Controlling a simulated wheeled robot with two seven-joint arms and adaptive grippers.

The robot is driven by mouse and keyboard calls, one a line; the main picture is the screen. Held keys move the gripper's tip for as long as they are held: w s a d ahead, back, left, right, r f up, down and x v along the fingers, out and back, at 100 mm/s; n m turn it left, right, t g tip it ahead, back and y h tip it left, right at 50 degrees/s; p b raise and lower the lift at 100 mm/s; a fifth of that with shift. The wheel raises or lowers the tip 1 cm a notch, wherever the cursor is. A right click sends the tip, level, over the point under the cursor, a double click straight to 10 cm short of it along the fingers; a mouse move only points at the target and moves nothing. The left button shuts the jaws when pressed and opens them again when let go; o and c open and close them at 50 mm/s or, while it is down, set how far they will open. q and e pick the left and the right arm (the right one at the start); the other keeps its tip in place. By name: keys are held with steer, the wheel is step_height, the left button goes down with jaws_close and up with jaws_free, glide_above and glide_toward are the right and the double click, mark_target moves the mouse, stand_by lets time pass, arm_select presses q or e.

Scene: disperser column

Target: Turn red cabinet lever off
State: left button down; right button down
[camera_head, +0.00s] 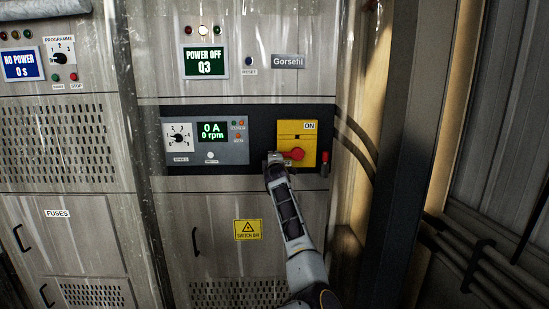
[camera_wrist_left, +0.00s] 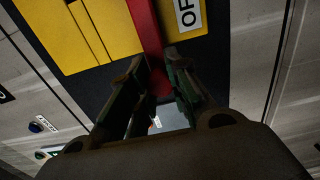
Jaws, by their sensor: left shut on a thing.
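The red cabinet lever (camera_head: 295,153) sits on a yellow switch plate (camera_head: 309,141) with an "ON" label above it. It lies roughly horizontal, its end pointing left from its hub. My left gripper (camera_head: 274,158) is at that left end, with its arm rising from below. In the left wrist view the red lever (camera_wrist_left: 147,30) runs down between the two fingers of my left gripper (camera_wrist_left: 158,62), which is shut on it. A white label starting "OF" (camera_wrist_left: 187,13) shows beside it on yellow. My right gripper is not in view.
A small red handle (camera_head: 324,160) hangs just right of the yellow plate. A dial and display panel (camera_head: 205,140) reads 0 A, 0 rpm. Above, a screen (camera_head: 204,62) reads POWER OFF Q3. Cables and a dark post (camera_head: 408,150) stand at right.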

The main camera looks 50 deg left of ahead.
arm_select(q)
steer(key=shift+f, duration=0.2)
steer(key=c, duration=1.3)
jaws_free()
steer(key=shift+s, duration=0.1)
steer(key=shift+r, duration=0.1)
steer(key=v, duration=0.7)
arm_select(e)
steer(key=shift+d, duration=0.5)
arm_select(q)
steer(key=shift+s+d+m, duration=0.1)
steer(key=shift+s+m, duration=0.05)
steer(key=shift+m, duration=0.15)
